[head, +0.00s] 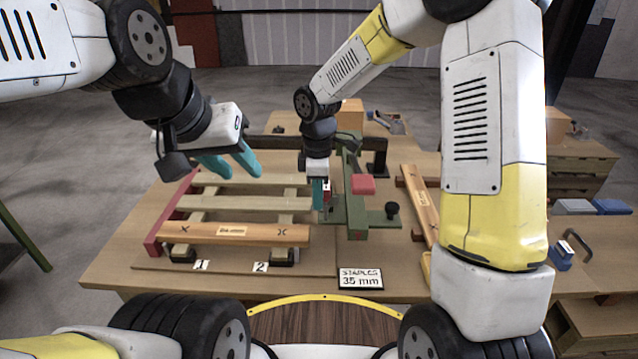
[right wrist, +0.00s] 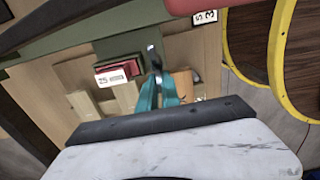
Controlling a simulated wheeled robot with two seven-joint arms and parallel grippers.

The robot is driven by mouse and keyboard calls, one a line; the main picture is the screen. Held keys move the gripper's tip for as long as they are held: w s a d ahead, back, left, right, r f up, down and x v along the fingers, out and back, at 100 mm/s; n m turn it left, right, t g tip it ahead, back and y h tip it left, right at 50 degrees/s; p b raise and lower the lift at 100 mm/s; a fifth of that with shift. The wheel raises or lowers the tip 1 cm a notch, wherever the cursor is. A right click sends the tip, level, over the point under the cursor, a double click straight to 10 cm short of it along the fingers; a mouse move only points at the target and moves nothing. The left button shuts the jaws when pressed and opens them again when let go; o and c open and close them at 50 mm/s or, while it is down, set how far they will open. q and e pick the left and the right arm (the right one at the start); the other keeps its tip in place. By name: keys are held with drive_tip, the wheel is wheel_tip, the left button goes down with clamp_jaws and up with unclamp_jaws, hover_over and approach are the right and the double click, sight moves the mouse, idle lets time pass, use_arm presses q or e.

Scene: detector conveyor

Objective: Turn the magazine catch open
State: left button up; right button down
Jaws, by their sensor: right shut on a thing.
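The green stapling machine (head: 356,215) stands on the table right of the wooden slat frame, with a red pad (head: 363,184) and a black knob (head: 392,210). My right gripper (head: 320,198) points down at the machine's left side. In the right wrist view its teal fingers (right wrist: 157,90) are shut on a small metal lever (right wrist: 153,58), which looks like the magazine catch; the fingers hide its lower part. A red block with a white label reading 25 (right wrist: 118,76) sits beside it. My left gripper (head: 230,165) is open and empty above the frame's far left.
The slat frame (head: 232,204) lies on the table's left, with marks 1 and 2 in front. A sign reading STAPLES 35 mm (head: 360,279) stands at the front edge. Another wooden slat (head: 418,203) lies right of the machine. A blue tool (head: 563,254) sits far right.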

drive_tip(key=c, duration=1.6)
unclamp_jaws()
drive_tip(key=shift+d, duration=0.25)
drive_tip(key=shift+o, duration=0.2)
drive_tip(key=shift+a, duration=0.1)
drive_tip(key=shift+r, duration=0.25)
wheel_tip(320, 180, up, 6)
drive_tip(key=shift+r, duration=0.65)
